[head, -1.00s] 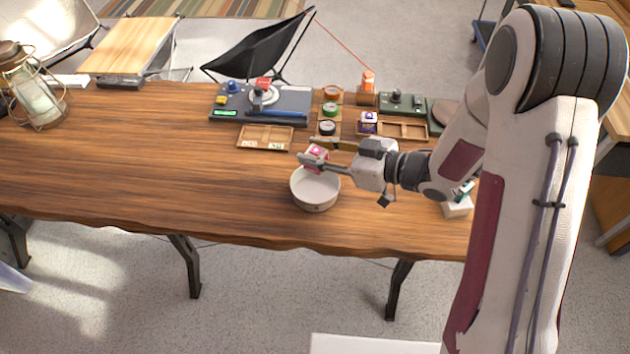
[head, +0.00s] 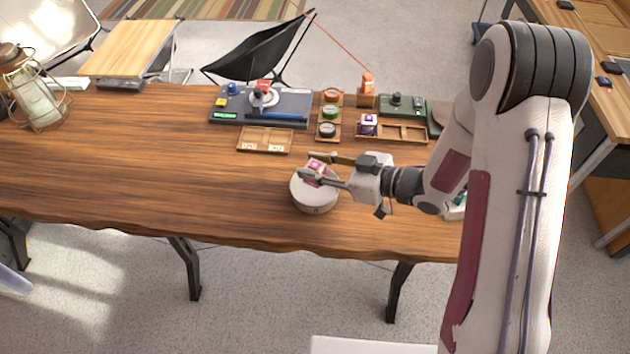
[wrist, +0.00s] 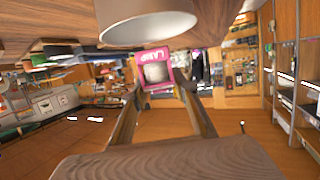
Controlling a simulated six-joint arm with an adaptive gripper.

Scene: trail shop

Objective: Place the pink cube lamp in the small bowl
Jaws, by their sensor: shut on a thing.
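The pink cube lamp (head: 315,168) is held between the two fingertips of my gripper (head: 314,169). In the wrist view the cube (wrist: 155,70) shows a pink face with a "LAMP" label, pinched between the fingers (wrist: 158,85). The small bowl (head: 315,203) is white and stands on the wooden table near its front edge. In the head view the cube and fingertips overlap the bowl's far part and hide some of its opening. The bowl (wrist: 150,30) also fills the top of the wrist view, close to the cube. The exact height gap cannot be told.
Behind the bowl are a divided wooden tray (head: 265,139), a blue-grey station board (head: 285,106), a column of round tins (head: 328,112) and another tray (head: 405,133) holding a purple cube (head: 368,124). A lantern (head: 35,95) stands far left. The table left of the bowl is clear.

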